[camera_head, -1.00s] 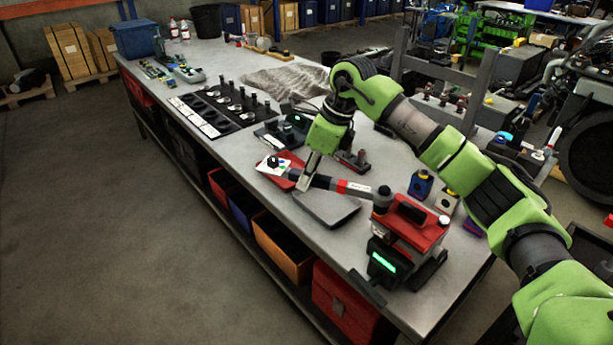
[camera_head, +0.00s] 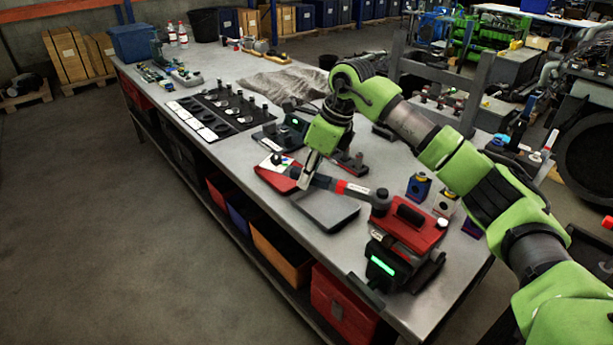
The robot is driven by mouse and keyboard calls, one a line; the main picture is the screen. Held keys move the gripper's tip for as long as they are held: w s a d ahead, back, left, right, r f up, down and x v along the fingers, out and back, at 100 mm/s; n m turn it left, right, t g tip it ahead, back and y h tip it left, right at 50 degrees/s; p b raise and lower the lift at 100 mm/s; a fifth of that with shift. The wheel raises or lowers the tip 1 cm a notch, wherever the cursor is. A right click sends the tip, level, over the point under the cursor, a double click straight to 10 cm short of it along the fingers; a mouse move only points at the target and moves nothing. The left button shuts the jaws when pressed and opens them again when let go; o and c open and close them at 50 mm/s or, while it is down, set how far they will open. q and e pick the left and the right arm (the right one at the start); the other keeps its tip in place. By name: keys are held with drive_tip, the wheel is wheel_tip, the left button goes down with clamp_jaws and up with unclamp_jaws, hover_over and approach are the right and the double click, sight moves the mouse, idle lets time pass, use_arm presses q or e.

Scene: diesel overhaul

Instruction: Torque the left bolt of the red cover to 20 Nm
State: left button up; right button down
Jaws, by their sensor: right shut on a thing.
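The red cover (camera_head: 408,228) sits on a dark block fixture near the front right end of the bench. A torque wrench (camera_head: 340,187) with a dark handle and a red band lies level, its head (camera_head: 380,197) over the left part of the red cover. The bolt under the head is hidden. My right gripper (camera_head: 304,181) points down and is shut on the wrench handle, left of the red band. A display with a green lit strip (camera_head: 382,266) is at the fixture's front. My left gripper is not in view.
Blue (camera_head: 418,186) and beige (camera_head: 445,203) small blocks stand behind the cover. A black board (camera_head: 215,112) with several parts lies farther back. The bench's left edge drops to open floor.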

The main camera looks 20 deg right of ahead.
drive_tip(key=shift+w+d+r, duration=0.15)
drive_tip(key=shift+w+d, duration=0.05)
drive_tip(key=shift+w, duration=0.05)
drive_tip(key=shift+w+d+m, duration=0.2)
drive_tip(key=shift+d+m, duration=0.05)
drive_tip(key=shift+m, duration=0.05)
idle(0.4)
drive_tip(key=shift+w+d+m, duration=0.3)
drive_tip(key=shift+d, duration=0.05)
drive_tip(key=shift+s+a+n, duration=0.8)
drive_tip(key=shift+s+a, duration=0.05)
drive_tip(key=shift+a, duration=0.1)
drive_tip(key=shift+s+a+n+g, duration=0.3)
drive_tip(key=shift+s+a+n, duration=0.5)
drive_tip(key=shift+s, duration=0.2)
